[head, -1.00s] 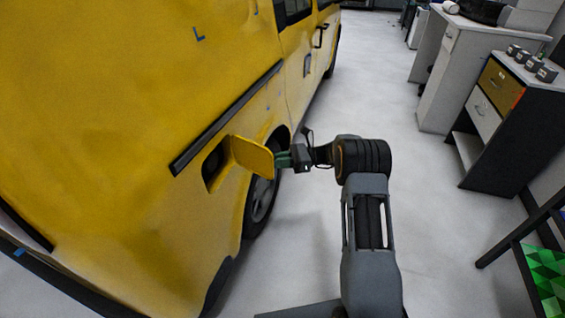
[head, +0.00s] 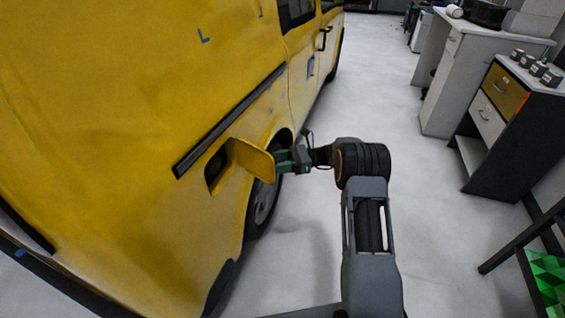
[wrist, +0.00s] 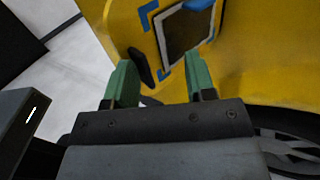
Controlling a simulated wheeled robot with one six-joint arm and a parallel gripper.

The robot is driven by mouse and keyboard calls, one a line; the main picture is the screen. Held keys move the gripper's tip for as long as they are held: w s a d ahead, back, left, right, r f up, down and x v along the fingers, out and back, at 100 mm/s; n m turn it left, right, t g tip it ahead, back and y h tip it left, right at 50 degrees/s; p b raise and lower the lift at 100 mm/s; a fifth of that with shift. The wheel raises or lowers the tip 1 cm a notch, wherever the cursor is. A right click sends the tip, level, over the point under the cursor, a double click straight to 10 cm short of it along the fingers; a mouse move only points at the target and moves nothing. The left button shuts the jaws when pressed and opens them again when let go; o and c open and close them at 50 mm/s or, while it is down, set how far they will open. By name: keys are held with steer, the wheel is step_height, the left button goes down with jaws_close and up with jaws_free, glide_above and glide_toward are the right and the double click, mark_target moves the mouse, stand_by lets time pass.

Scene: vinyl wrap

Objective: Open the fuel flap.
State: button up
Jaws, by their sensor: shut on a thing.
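The yellow fuel flap (head: 250,159) stands swung out from the side of the yellow van (head: 130,130). The dark fuel opening (head: 216,166) shows to its left in the head view. My gripper (head: 282,163) is shut on the outer edge of the fuel flap. In the wrist view my gripper's green fingers (wrist: 160,82) stand apart, with yellow surface and a small dark piece between and beyond them. The exact contact on the flap is hard to see there.
The van's rear wheel (head: 262,205) is just behind and below the flap. A black trim strip (head: 230,120) runs above the opening. A drawer cabinet (head: 508,125) and a white desk (head: 450,75) stand to the right. Grey floor (head: 385,75) between is clear.

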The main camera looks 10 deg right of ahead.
steer(key=shift+w+a+r, duration=0.15)
steer(key=shift+r, duration=0.1)
steer(key=d+b, duration=0.1)
steer(key=d, duration=1.3)
steer(key=shift+f, duration=0.25)
